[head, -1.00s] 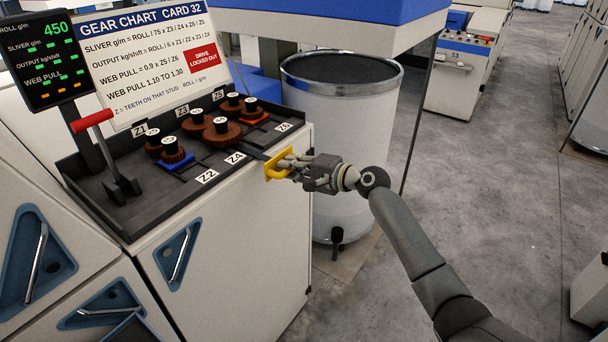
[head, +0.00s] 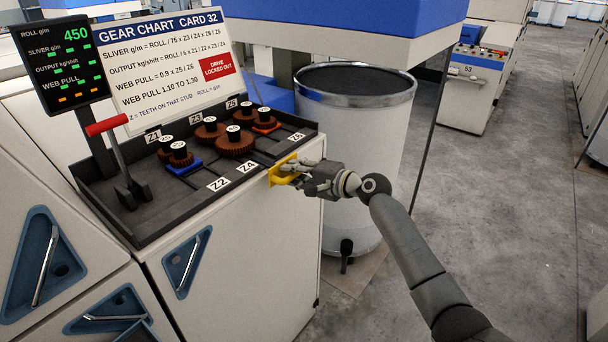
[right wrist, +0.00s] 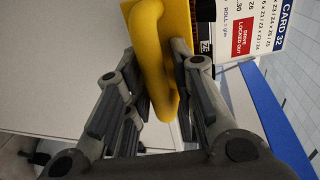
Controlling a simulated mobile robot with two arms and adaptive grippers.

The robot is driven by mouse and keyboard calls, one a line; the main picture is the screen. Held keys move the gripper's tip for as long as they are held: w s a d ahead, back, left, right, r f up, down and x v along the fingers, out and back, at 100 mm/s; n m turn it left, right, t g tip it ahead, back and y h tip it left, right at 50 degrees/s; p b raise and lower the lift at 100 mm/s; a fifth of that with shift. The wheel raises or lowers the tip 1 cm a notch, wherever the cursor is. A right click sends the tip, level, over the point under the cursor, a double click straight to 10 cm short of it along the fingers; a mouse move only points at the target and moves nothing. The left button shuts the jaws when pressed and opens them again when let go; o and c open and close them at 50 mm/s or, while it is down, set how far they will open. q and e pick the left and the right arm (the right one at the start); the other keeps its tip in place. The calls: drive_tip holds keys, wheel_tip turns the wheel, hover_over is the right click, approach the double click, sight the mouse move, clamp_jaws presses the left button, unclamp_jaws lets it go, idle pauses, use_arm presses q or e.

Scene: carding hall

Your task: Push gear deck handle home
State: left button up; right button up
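The yellow gear deck handle (head: 277,178) stands at the right front edge of the dark gear tray. My right gripper (head: 292,171) is at this handle. In the right wrist view the handle's yellow bar (right wrist: 160,60) lies between the two fingers (right wrist: 168,95), which look closed on it. The brown gears (head: 235,143) sit on studs in the tray, with a blue piece (head: 184,166) and an orange piece (head: 267,127) under some of them. The deck's inner end is hidden. My left gripper is not in view.
A lever with a red grip (head: 107,124) stands at the tray's left. The gear chart (head: 165,65) and a display (head: 64,62) stand behind. A large white can (head: 362,150) is close behind my right gripper. The floor at right is clear.

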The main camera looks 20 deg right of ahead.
drive_tip(key=v, duration=1.2)
drive_tip(key=shift+f, duration=0.1)
drive_tip(key=s+d+f+g+h, duration=0.1)
drive_tip(key=d+f+h, duration=0.1)
drive_tip(key=f, duration=0.9)
drive_tip(key=d+f+h, duration=0.2)
drive_tip(key=f, duration=0.9)
drive_tip(key=s+d+f+n+g+h, duration=0.1)
drive_tip(key=s+f, duration=0.3)
drive_tip(key=f, duration=0.3)
drive_tip(key=s+f+n+g+h, duration=0.1)
drive_tip(key=s+f, duration=0.3)
drive_tip(key=f, duration=0.4)
drive_tip(key=s+d+f+g+h, duration=0.1)
drive_tip(key=s+f+g+h, duration=0.1)
drive_tip(key=s+f, duration=0.4)
drive_tip(key=s+a+f+n+g+h, duration=0.1)
drive_tip(key=s+f+n+g, duration=0.3)
drive_tip(key=s+f, duration=1.4)
drive_tip(key=s+a+f+n, duration=0.1)
drive_tip(key=s+f+n, duration=0.1)
drive_tip(key=s, duration=0.6)
drive_tip(key=s+a+f+n+g, duration=0.1)
drive_tip(key=s+a+f+n, duration=0.1)
drive_tip(key=s, duration=0.6)
drive_tip(key=s+a+f+n+g+b, duration=0.1)
drive_tip(key=s+f+n, duration=0.1)
drive_tip(key=s, duration=0.6)
drive_tip(key=shift+a+n+h, duration=0.3)
drive_tip(key=shift+n, duration=0.2)
